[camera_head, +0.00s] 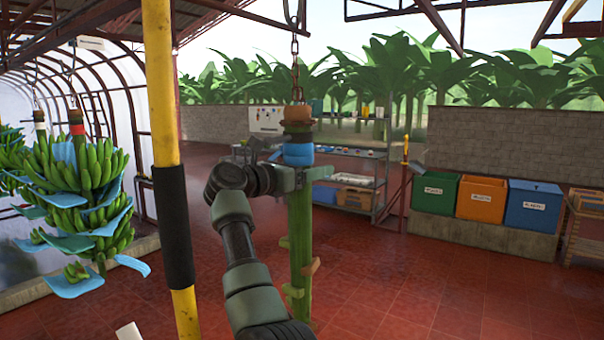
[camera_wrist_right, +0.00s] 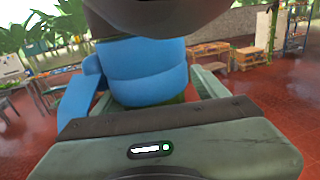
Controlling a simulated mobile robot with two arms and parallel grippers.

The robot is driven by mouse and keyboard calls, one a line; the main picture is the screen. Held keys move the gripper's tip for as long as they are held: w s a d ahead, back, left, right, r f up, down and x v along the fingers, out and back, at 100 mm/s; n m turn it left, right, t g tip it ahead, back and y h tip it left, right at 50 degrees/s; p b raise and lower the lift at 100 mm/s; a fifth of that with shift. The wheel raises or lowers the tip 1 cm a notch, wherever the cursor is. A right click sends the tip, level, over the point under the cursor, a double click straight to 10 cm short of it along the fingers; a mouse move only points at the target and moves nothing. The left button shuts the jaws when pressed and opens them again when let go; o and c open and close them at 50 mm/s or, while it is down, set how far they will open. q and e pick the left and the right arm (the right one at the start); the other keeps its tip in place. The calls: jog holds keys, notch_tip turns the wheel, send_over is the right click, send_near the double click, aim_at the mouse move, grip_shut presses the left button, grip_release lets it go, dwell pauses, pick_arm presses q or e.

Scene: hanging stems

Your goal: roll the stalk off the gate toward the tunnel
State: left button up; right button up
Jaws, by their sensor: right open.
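A green stalk (camera_head: 300,235) hangs upright from a chain (camera_head: 295,70) in the middle of the head view. It has cut stubs on its sides, a brown top and a blue wrap (camera_head: 299,154). The wrap also fills the middle of the right wrist view (camera_wrist_right: 145,72). My right gripper (camera_head: 292,178) is at the stalk just below the wrap, with its open jaws at the stalk's sides. Whether they touch is unclear. The arched tunnel (camera_head: 105,65) is at the left. I cannot make out the gate clearly. My left gripper is not in view.
A yellow pole with a black sleeve (camera_head: 175,215) stands close, left of my right arm. Banana bunches (camera_head: 75,185) with blue sheets hang at the left. Shelves (camera_head: 350,155) and green, orange and blue bins (camera_head: 482,199) stand behind. The red floor at the right is clear.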

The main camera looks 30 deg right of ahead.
jog(key=shift+w+a, duration=0.15)
jog(key=shift+a, duration=0.1)
